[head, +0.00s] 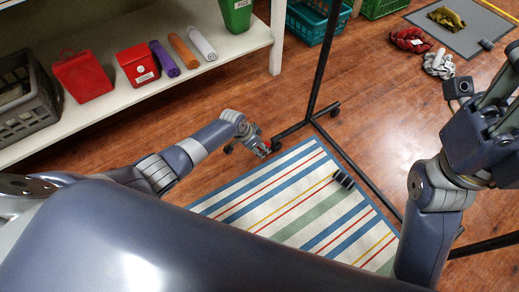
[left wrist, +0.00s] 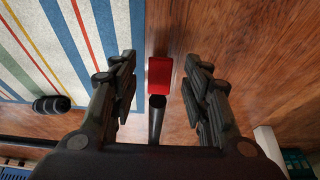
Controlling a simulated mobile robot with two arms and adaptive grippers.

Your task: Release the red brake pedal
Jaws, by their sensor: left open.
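The red brake pedal (left wrist: 160,72) shows in the left wrist view at the end of a black bar (left wrist: 157,120). It lies between the two spread fingers of my left gripper (left wrist: 160,62), with a gap on each side. In the head view my left gripper (head: 263,149) is low by the foot of a black wheeled rack (head: 316,72), and a small bit of red shows at its fingers. My right gripper (head: 503,90) is raised at the right edge, partly cut off, far from the pedal.
A striped rug (head: 285,205) lies on the wood floor under the rack, with a black dumbbell-like object (head: 344,180) on it. A white shelf (head: 110,105) with red containers and rolled items stands at left. Crates and cloths lie at the back right.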

